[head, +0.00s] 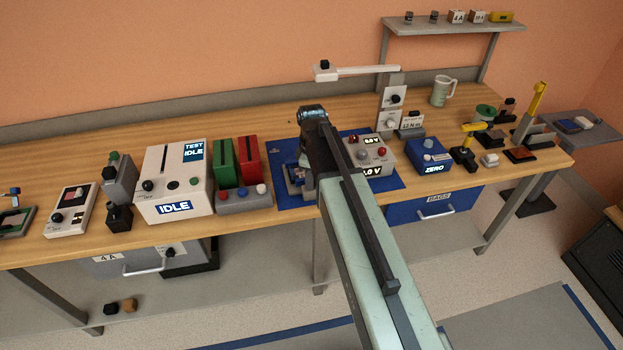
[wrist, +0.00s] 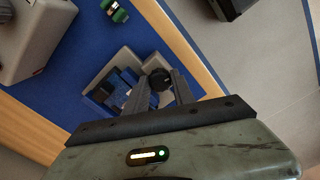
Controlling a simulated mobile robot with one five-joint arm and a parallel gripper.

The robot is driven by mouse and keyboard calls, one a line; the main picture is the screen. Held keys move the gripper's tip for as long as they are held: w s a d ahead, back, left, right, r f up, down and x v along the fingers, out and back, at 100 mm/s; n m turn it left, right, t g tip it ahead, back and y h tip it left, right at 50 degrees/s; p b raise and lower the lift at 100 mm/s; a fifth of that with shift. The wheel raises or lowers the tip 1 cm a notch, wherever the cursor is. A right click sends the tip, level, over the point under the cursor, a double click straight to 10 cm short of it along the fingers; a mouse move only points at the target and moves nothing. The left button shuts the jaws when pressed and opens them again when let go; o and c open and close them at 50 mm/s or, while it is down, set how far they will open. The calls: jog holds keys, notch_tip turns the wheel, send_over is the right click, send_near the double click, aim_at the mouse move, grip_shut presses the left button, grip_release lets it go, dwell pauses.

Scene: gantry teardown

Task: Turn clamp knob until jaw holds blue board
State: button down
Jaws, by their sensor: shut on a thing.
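The clamp is a grey block (wrist: 112,70) on the blue mat in the wrist view. The blue board (wrist: 122,85) sits at the clamp, partly hidden by my finger; I cannot tell how tightly the jaw holds it. The black clamp knob (wrist: 157,80) lies between the fingertips of my gripper (wrist: 160,82), which is shut on it. In the head view my arm covers most of the clamp. A bit of the blue board (head: 296,173) shows left of my gripper (head: 306,178), and the knob is hidden there.
The blue mat (head: 290,200) lies on the wooden bench. A grey meter box (head: 378,152) stands right of my arm, and a rack with green and red cards (head: 243,200) stands left. A white tester (head: 172,183) is farther left. The bench's front edge is close.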

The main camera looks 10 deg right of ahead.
jog(key=m, duration=0.4)
jog(key=shift+m, duration=0.3)
jog(key=m, duration=0.3)
jog(key=shift+m, duration=0.3)
jog(key=m, duration=1.2)
jog(key=shift+a+m, duration=0.1)
jog(key=shift+m, duration=0.2)
jog(key=m, duration=0.3)
jog(key=shift+m, duration=0.4)
jog(key=m, duration=0.4)
jog(key=shift+m, duration=2.1)
